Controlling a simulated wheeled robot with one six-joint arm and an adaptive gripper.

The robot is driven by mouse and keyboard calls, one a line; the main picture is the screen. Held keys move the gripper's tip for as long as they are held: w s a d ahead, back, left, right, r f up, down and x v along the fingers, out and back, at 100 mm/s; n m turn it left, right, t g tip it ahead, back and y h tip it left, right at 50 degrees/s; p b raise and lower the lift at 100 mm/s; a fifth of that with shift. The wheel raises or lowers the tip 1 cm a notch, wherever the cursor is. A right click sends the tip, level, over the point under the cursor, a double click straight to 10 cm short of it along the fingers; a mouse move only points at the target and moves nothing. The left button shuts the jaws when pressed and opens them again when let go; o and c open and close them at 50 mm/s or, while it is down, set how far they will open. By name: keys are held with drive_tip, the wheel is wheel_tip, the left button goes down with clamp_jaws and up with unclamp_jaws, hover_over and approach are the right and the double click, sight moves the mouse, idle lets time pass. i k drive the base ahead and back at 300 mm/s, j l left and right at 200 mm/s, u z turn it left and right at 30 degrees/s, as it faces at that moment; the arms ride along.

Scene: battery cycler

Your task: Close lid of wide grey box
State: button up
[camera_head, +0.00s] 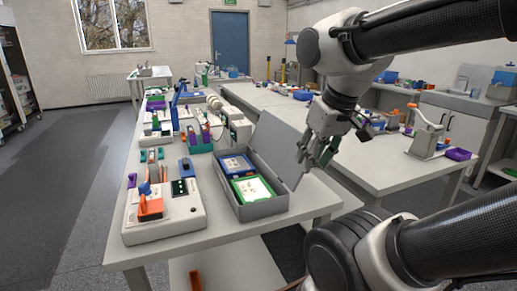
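The wide grey box (262,208) stands near the front right corner of the table. Its lid (272,148) is up, tilted back over the right long side, so the box is open. Inside lie a blue item (235,165) and a green-framed item with a white face (253,189). My gripper (317,160) is just right of the lid, on its outer side, with the fingers pointing down. The fingers look apart with nothing between them. I cannot tell whether they touch the lid.
A white device with orange and dark parts (165,213) stands left of the box. Several small devices and tools crowd the table (232,236) behind it. Grey floor (75,235) is free at the left.

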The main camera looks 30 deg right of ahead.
sight(274, 140)
drive_tip(key=l+u, duration=0.4)
drive_tip(key=k+l+u, duration=0.1)
drive_tip(key=l+u, duration=0.2)
drive_tip(key=u, duration=0.15)
drive_tip(key=k+l+u, duration=0.1)
drive_tip(key=l, duration=0.35)
drive_tip(key=k+l+u, duration=0.1)
drive_tip(key=k+l, duration=0.15)
drive_tip(key=l, duration=0.15)
drive_tip(key=k+l+u, duration=0.15)
drive_tip(key=l, duration=0.25)
drive_tip(key=k+l+u, duration=0.1)
drive_tip(key=k+l, duration=0.15)
drive_tip(key=l, duration=0.15)
drive_tip(key=k+l, duration=0.25)
drive_tip(key=l, duration=0.15)
drive_tip(key=k+l, duration=0.25)
drive_tip(key=l, duration=0.15)
drive_tip(key=k+l, duration=0.25)
drive_tip(key=l, duration=0.15)
drive_tip(key=i+j+u, duration=0.25)
drive_tip(key=k+j, duration=0.05)
drive_tip(key=j, duration=0.05)
